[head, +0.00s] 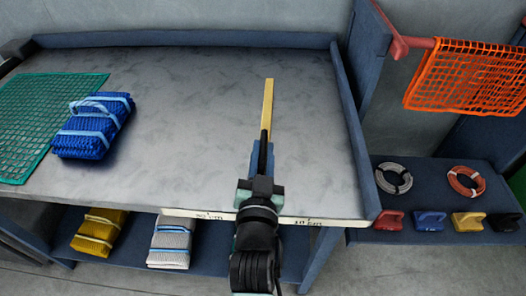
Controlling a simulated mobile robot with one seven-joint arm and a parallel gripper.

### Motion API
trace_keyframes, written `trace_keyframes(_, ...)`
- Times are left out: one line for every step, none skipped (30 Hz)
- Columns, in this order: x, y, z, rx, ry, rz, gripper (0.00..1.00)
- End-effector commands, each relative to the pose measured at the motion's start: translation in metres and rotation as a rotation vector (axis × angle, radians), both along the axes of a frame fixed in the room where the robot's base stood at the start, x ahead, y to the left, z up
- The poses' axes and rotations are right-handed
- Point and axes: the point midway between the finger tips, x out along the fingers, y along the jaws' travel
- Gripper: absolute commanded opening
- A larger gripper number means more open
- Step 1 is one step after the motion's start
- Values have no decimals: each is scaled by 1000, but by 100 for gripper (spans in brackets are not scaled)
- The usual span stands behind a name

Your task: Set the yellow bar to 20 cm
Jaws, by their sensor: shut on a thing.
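The yellow bar (268,102) lies lengthwise on the grey table, pointing away from me. Its near end is hidden behind my gripper. My gripper (264,136) is shut on the bar, with its dark fingers over the bar's near part. A blue piece (255,158) shows beside the fingers. A pale scale strip (186,213) runs along the table's front edge. It has small marks left and right of my arm, which look like cm labels but are too small to read surely. My arm covers the strip between them.
The tabletop (190,130) is clear around the bar. A blue folded net (93,126) and green netting (45,120) lie at left. A raised blue edge (350,140) bounds the right. Yellow (100,231) and white (171,241) bundles sit below. Orange netting (468,76) hangs at right.

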Motion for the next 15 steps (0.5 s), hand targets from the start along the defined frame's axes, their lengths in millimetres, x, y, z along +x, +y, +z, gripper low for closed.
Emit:
trace_keyframes(0,0,0,2,0,0,0)
trace_keyframes(0,0,0,2,0,0,0)
trace_keyframes(0,0,0,2,0,0,0)
trace_keyframes(0,0,0,2,0,0,0)
trace_keyframes(0,0,0,2,0,0,0)
trace_keyframes(0,0,0,2,0,0,0)
trace_keyframes(0,0,0,3,0,1,0)
trace_keyframes(0,0,0,3,0,1,0)
trace_keyframes(0,0,0,3,0,1,0)
trace_keyframes(0,0,0,3,0,1,0)
trace_keyframes(0,0,0,3,0,1,0)
trace_keyframes(0,0,0,3,0,1,0)
trace_keyframes(0,0,0,3,0,1,0)
trace_keyframes(0,0,0,3,0,1,0)
trace_keyframes(0,0,0,3,0,1,25)
